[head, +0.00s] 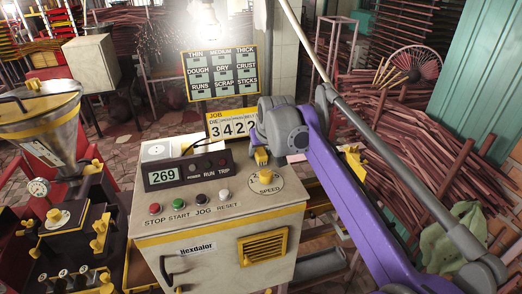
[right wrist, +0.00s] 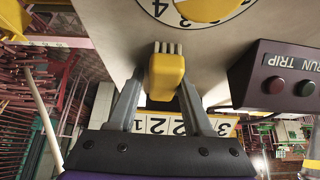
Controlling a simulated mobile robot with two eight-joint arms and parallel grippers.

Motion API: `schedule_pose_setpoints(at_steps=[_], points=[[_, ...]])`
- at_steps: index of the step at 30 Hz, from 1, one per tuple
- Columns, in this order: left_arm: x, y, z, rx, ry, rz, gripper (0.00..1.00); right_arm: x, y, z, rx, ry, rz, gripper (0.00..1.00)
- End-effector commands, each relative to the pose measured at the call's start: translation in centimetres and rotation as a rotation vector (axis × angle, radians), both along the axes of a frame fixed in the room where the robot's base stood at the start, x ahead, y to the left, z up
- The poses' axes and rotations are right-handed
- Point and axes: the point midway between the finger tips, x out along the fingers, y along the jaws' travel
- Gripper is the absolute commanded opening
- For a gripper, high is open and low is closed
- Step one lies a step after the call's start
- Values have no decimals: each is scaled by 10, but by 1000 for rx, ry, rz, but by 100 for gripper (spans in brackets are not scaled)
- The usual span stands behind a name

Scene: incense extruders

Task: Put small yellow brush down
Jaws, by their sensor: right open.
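The small yellow brush (right wrist: 167,76) with pale bristles is between the fingers of my right gripper (right wrist: 160,96) in the right wrist view. The fingers stand apart, one on each side of it. In the head view the brush (head: 261,157) shows small below the grey wrist of my right arm, over the back of the control cabinet's top (head: 222,190), behind the speed dial (head: 266,182). Its bristles point toward the dial. I cannot tell whether it touches the cabinet top. My left gripper is not in view.
A dark display box (head: 187,167) stands left of the brush, with buttons in front of it. The yellow job sign (head: 232,123) stands behind. A metal hopper machine (head: 45,130) is at the left. Bundles of sticks (head: 390,120) lie at the right.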

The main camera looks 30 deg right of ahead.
Motion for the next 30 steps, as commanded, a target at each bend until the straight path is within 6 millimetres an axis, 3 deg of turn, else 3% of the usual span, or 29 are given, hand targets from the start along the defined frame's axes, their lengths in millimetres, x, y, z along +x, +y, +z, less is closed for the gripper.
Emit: schedule_pose_setpoints(at_steps=[4, 12, 18, 30], points=[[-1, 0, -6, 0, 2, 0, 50, -1, 5, 3, 9, 12, 8, 69], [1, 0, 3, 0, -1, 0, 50, -24, 12, 59, 6, 9, 5, 69], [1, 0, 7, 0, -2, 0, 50, -43, 16, 88, 6, 8, 4, 69], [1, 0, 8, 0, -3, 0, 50, -51, 18, 101, 5, 7, 3, 69]])
